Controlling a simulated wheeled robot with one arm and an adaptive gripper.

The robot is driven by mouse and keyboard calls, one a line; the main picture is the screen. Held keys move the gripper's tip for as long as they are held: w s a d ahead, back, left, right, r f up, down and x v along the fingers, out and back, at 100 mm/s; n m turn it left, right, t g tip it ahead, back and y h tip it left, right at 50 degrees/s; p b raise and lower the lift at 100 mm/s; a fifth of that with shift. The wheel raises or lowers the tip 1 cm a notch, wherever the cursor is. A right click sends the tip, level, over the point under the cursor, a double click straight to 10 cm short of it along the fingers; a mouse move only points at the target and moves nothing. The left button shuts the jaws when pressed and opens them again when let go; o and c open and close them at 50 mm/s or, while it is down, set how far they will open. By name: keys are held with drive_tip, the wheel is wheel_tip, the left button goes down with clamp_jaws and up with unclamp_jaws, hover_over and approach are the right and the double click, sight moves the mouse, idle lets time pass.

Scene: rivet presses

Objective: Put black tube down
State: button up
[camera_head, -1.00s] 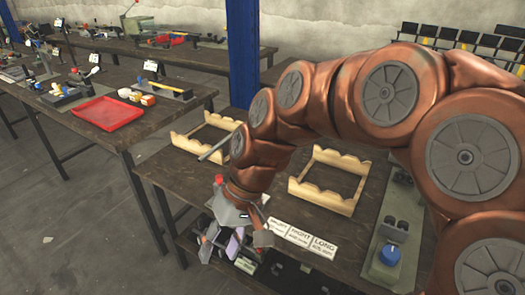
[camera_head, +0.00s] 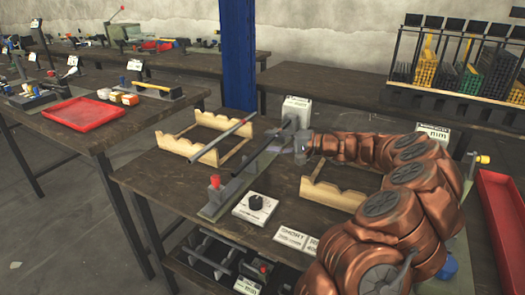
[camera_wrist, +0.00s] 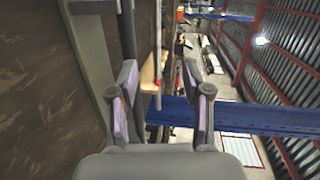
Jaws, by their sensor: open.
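A long dark grey tube (camera_head: 222,138) lies slantwise across the left wooden rack (camera_head: 178,144) in the head view. A thin grey rod (camera_wrist: 158,60), which looks like this tube, shows beyond the fingers in the wrist view. My gripper (camera_head: 302,146) is right of the rack, beside the grey press plate, apart from the tube. In the wrist view my gripper (camera_wrist: 160,82) has its fingers spread with nothing held between them. A second dark rod (camera_head: 260,148) runs above the press plate; I cannot tell whether it is a tube or a press part.
The grey press plate (camera_head: 215,209) has a red knob (camera_head: 214,181). A white box with a black dial (camera_head: 256,204) stands beside it. My arm partly covers the right wooden rack (camera_head: 330,192). A red tray (camera_head: 500,215) is at far right.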

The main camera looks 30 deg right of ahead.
sight(269, 144)
drive_tip(key=shift+m+t+h, duration=0.5)
drive_tip(key=shift+m, duration=0.1)
drive_tip(key=d+f, duration=0.2)
drive_tip(key=d, duration=0.1)
drive_tip(key=d+f, duration=0.1)
drive_tip(key=shift+w+d, duration=0.2)
drive_tip(key=shift+d, duration=0.2)
drive_tip(key=shift+w+d+b, duration=0.2)
drive_tip(key=shift+d+b, duration=0.05)
drive_tip(key=shift+b, duration=0.05)
drive_tip(key=shift+x, duration=1.15)
drive_tip(key=w, duration=0.1)
drive_tip(key=w+a+f, duration=0.1)
drive_tip(key=w+a, duration=0.1)
drive_tip(key=shift+w+f, duration=0.15)
drive_tip(key=shift+f, duration=0.1)
drive_tip(key=shift+w+a, duration=0.3)
drive_tip(key=shift+w, duration=0.25)
clamp_jaws()
